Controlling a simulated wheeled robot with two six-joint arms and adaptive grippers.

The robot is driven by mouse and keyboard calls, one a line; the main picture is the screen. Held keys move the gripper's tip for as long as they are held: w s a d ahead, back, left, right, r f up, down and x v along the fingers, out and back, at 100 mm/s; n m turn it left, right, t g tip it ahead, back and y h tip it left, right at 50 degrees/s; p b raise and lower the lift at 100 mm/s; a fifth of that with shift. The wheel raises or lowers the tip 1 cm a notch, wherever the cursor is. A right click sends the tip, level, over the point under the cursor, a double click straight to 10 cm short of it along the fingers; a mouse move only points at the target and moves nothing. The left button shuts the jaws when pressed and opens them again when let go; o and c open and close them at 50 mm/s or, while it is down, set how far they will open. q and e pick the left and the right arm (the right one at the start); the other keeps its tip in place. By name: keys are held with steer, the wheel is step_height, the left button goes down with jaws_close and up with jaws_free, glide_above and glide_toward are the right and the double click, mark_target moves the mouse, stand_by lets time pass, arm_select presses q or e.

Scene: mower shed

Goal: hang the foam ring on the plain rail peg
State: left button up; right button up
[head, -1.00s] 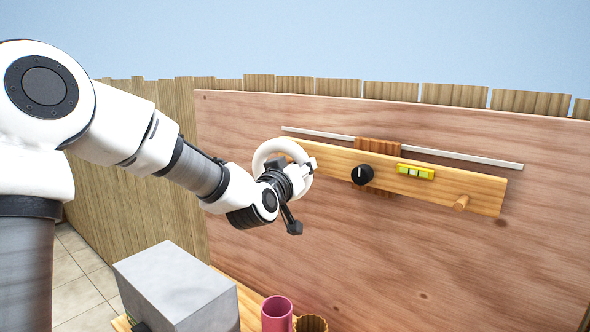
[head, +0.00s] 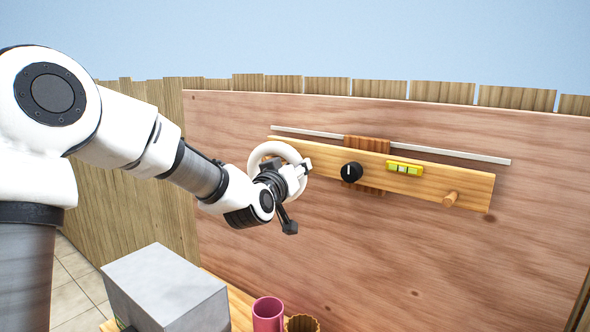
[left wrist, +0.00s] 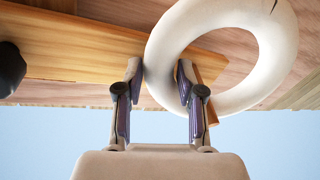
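The foam ring (head: 257,150) is a thick cream ring in front of the rail's left end. My left gripper (head: 288,166) is shut on the ring's tube. In the left wrist view, the gripper (left wrist: 160,72) has one finger on each side of the ring (left wrist: 268,70). The wooden rail (head: 328,160) has a peg (head: 451,198) sticking out near its right end. In the left wrist view a wooden peg (left wrist: 213,114) shows beside my finger at the ring's hole; I cannot tell whether it passes through. The head view hides it. My right gripper is out of view.
A black knob (head: 351,172) and a yellow level (head: 404,168) are on the rail. A thin white strip (head: 450,153) runs above it. Below stand a grey box (head: 165,285), a pink cup (head: 268,315) and a brown fluted pot (head: 302,323). The panel below the rail is bare.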

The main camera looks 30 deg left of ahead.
arm_select(q)
steer(key=shift+o, duration=0.8)
